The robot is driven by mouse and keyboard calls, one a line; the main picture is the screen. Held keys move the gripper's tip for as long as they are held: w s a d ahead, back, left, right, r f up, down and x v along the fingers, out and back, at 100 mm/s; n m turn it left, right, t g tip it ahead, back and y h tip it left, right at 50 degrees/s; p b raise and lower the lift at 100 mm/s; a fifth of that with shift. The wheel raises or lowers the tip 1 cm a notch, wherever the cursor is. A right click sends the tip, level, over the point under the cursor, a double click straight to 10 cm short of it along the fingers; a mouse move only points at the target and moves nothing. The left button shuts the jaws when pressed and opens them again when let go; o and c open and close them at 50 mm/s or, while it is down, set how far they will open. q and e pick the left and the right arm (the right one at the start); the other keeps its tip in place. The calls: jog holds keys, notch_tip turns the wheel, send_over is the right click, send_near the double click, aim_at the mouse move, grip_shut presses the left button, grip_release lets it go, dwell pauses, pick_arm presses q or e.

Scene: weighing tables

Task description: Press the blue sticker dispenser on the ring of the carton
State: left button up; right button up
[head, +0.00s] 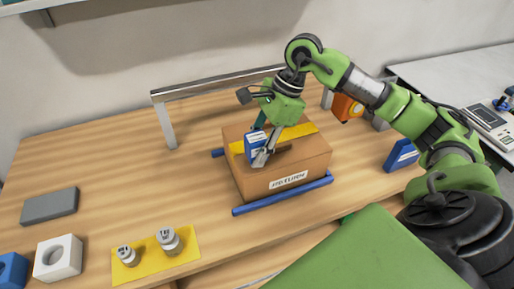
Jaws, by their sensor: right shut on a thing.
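The brown carton (310,158) sits on the wooden table between blue rails (284,193), with a yellow band (300,132) across its top and a white printed label on its front. My right gripper (264,150) points down over the carton top, shut on the blue sticker dispenser (255,142). The dispenser is upright, at or just above the left part of the carton top; I cannot tell whether it touches. No ring shows on the carton; the gripper and dispenser cover part of the top. My left gripper is not in view.
A metal frame (215,86) stands behind the carton. An orange device (347,107) and another blue item (401,155) are to the right. Two weights (169,240) stand on a yellow mat (150,265) at front left. A grey block (49,206) lies left; the table between is clear.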

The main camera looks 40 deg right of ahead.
aim_at(252, 138)
jog(key=shift+s+f, duration=0.1)
jog(key=shift+f, duration=0.05)
dwell(0.4)
notch_tip(252, 138, up, 2)
jog(key=shift+p, duration=0.55)
jog(key=shift+r+p, duration=1.55)
jog(key=shift+r, duration=1.1)
jog(key=shift+f, duration=0.1)
